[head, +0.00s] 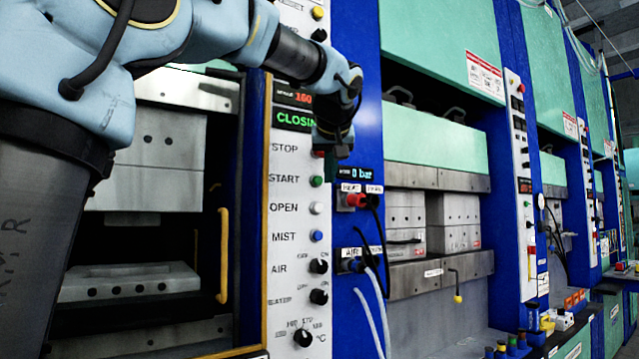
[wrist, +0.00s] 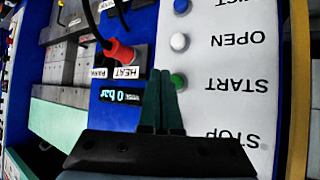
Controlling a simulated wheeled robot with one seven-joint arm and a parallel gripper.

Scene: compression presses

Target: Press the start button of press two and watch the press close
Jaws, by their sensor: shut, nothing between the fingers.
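The panel (head: 285,235) of the nearest press stands beside my arm in the head view. Its green START button (head: 317,181) shows just below my gripper (head: 341,152). The red STOP button (head: 319,154) is partly covered by the gripper. The panel display (head: 294,119) shows green letters "CLOSIN", its end hidden by my arm. On this press a gap separates the upper block (head: 150,150) from the lower mould (head: 125,284). In the wrist view, upside down, my gripper (wrist: 159,75) is shut and empty, its tips beside the green button (wrist: 178,81). I cannot tell whether they touch it.
Yellow handles (head: 223,255) stand at the press opening. Right of the panel, a blue column carries a "0 bar" display (head: 362,170), a red plug (head: 355,199) and hoses. A neighbouring press (head: 440,222) and more presses stand to the right.

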